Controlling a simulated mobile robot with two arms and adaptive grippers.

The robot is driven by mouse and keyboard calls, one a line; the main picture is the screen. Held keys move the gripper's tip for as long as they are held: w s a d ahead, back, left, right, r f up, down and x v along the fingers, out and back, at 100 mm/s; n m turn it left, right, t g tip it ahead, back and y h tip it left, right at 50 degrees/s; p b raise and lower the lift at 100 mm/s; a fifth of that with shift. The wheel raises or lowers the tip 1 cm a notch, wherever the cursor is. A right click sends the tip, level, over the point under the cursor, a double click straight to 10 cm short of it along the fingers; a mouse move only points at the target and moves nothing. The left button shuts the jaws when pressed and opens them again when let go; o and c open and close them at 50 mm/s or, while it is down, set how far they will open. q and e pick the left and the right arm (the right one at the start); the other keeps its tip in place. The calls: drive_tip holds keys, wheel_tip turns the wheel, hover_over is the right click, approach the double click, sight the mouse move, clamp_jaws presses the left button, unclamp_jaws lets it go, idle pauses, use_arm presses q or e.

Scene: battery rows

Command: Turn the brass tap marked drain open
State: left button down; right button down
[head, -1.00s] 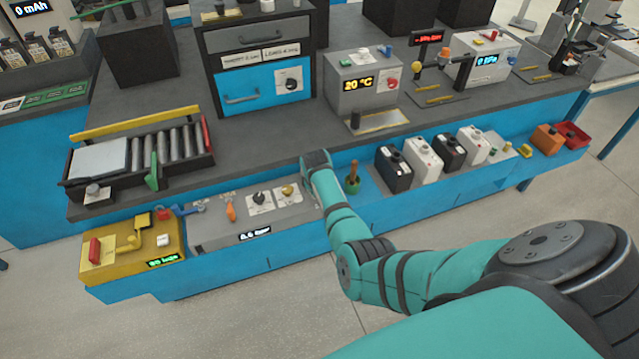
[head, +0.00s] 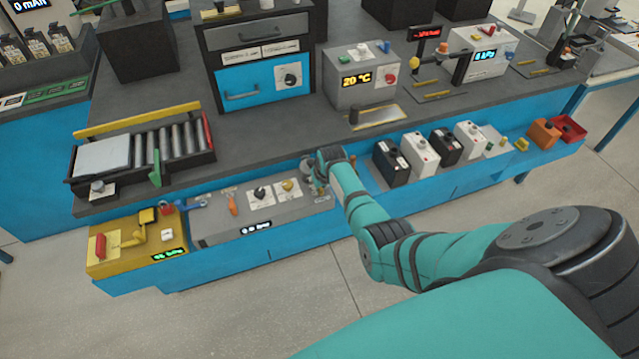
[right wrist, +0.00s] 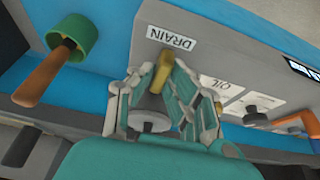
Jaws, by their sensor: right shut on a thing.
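The brass tap (right wrist: 161,72) shows in the right wrist view just below a white label (right wrist: 172,39) that reads DRAIN. Its handle points up toward the label in that picture. My right gripper (right wrist: 152,88) has its two fingers on either side of the handle and is shut on it. A round grey disc (right wrist: 150,121) shows between the fingers. In the head view my right gripper (head: 313,172) is at the right end of the grey panel (head: 215,230), and it hides the tap there. My left gripper is in neither view.
Close to the tap in the right wrist view are a green cup with a wooden handle (right wrist: 82,36), an OIL card (right wrist: 220,86), a black knob (right wrist: 255,116) and an orange lever (right wrist: 301,121).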

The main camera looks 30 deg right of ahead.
drive_tip(key=shift+w+r, duration=0.1)
drive_tip(key=c, duration=1.6)
unclamp_jaws()
drive_tip(key=v, duration=1.2)
